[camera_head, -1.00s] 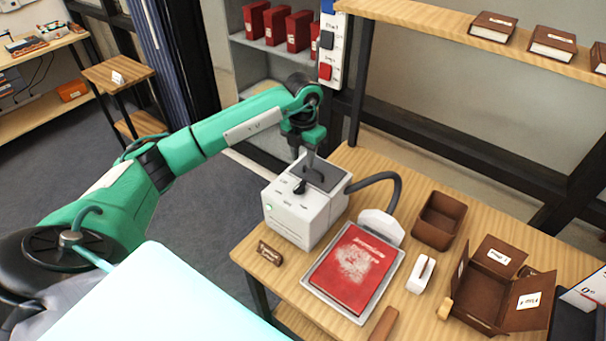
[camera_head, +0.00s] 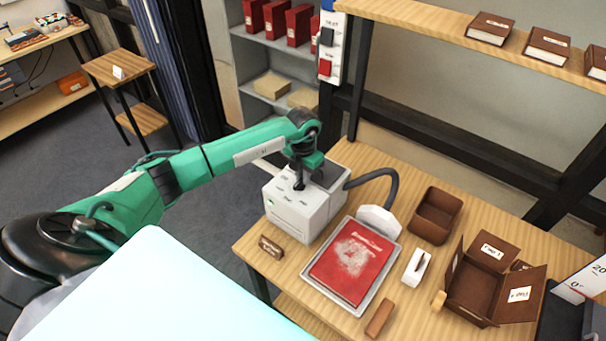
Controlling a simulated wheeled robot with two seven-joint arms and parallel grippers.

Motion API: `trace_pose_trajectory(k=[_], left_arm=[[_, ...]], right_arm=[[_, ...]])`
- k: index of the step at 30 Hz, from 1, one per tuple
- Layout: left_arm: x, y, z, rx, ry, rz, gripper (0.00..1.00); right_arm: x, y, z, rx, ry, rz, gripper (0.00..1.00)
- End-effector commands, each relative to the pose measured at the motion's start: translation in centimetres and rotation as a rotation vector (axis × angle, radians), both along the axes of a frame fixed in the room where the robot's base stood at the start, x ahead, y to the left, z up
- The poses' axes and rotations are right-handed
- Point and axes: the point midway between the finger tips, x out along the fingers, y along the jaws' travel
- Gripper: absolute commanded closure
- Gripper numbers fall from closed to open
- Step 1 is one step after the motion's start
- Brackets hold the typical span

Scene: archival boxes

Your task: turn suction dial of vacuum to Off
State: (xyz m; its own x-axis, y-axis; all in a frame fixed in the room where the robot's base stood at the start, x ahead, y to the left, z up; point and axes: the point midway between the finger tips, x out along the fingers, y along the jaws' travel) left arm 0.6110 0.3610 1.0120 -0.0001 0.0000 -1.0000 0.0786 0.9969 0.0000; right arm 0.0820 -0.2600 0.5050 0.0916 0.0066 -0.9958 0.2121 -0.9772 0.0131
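The vacuum (camera_head: 300,215) is a white box on the wooden table, with small labels around a black dial (camera_head: 299,185) on its top and a dark hose at its right. My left gripper (camera_head: 300,178) points down right over the dial, its fingertips at or just above it. The fingers are small and dark against the dial, so I cannot tell whether they are open, shut or touching it. The dial's pointer direction is mostly hidden. My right gripper is not in view.
A red book (camera_head: 352,262) lies in a grey tray in front of the hose's white nozzle (camera_head: 379,222). A wooden shelf (camera_head: 440,22) runs behind.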

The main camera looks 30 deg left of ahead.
Motion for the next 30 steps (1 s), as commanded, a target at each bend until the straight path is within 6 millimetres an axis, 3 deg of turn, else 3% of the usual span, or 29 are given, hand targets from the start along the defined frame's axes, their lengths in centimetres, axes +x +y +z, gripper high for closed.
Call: trace_pose_trajectory(k=[14, 30], left_arm=[[0.0, 0.0, -0.2, 0.001, -0.002, -0.059, 1.00], [-0.1, -0.6, -0.5, 0.003, -0.004, -0.498, 1.00]], right_arm=[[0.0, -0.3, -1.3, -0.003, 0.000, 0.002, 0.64], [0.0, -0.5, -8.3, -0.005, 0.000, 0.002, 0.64]])
